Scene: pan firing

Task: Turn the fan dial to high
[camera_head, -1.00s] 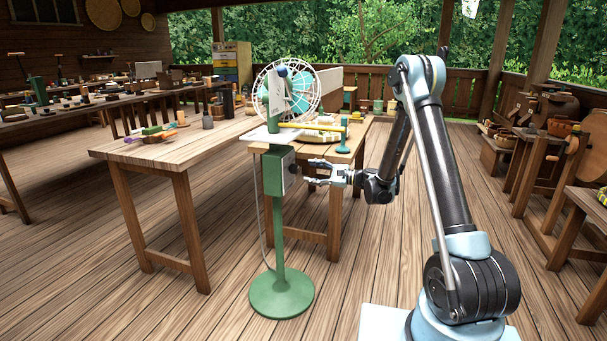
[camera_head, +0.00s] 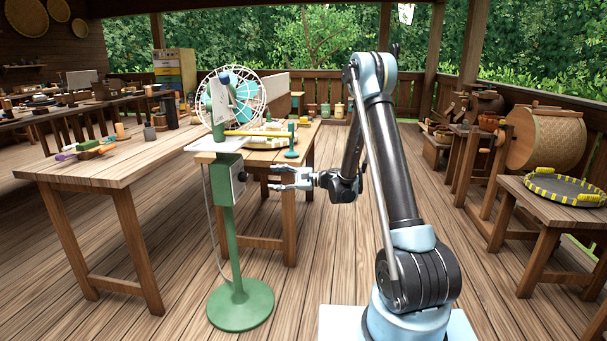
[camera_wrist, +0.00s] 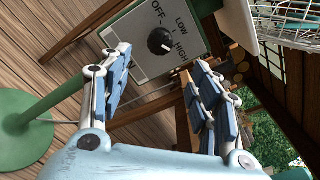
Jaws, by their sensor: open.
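The green pedestal fan (camera_head: 225,200) stands left of my arm, with a wire-caged head at the top. Its grey control panel (camera_head: 238,178) faces right, toward my gripper. In the wrist view the panel (camera_wrist: 147,62) carries the words OFF, LOW and HIGH around a round black dial (camera_wrist: 161,41). A small light mark shows on the dial's lower right side; I cannot tell the exact setting. My gripper (camera_head: 276,178) is open and empty, a short gap right of the panel. In the wrist view its fingers (camera_wrist: 158,68) are spread, with the dial beyond and between them, not touched.
A wooden table (camera_head: 100,172) stands left of the fan and another (camera_head: 255,157) behind it, close to my gripper. The floor around the fan's round base (camera_head: 241,305) is clear.

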